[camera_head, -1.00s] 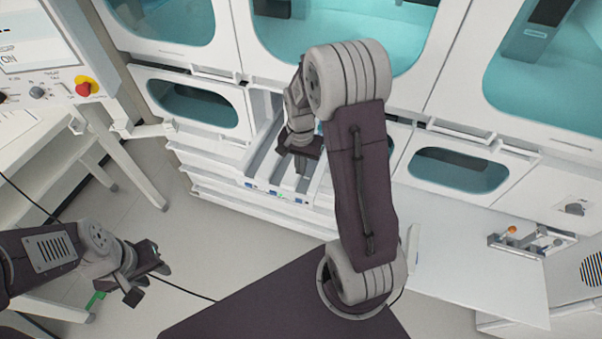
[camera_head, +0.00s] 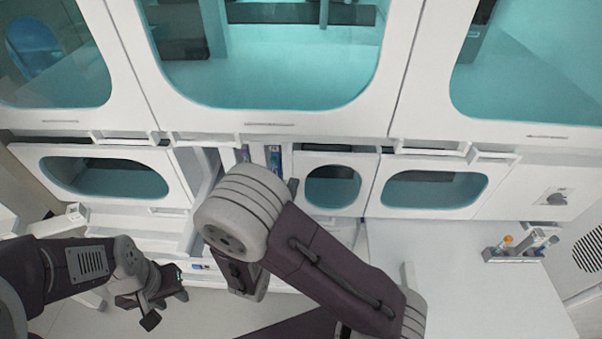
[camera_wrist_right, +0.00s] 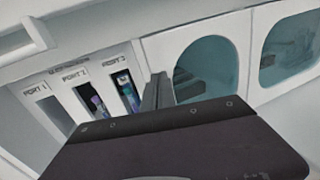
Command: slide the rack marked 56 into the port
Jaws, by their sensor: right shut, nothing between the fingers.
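Three upright port openings show in the right wrist view: port 1 (camera_wrist_right: 52,114) looks dark and empty, while port 2 (camera_wrist_right: 93,102) and the third port (camera_wrist_right: 126,92) hold racks with coloured tubes. These racks also show in the head view (camera_head: 273,157) below the big window. No mark 56 is legible on any rack. My right gripper (camera_wrist_right: 157,92) is shut and empty, in front of and just right of the third port; my arm mostly hides it in the head view. My left gripper (camera_head: 166,308) is open and empty at lower left, away from the ports.
A white loading tray (camera_head: 200,267) in front of the ports is mostly hidden by my right arm. A white worktop (camera_head: 450,290) at right is mostly clear, with a small grey holder (camera_head: 520,247) at its back. Windowed cabinet doors (camera_head: 434,188) flank the ports.

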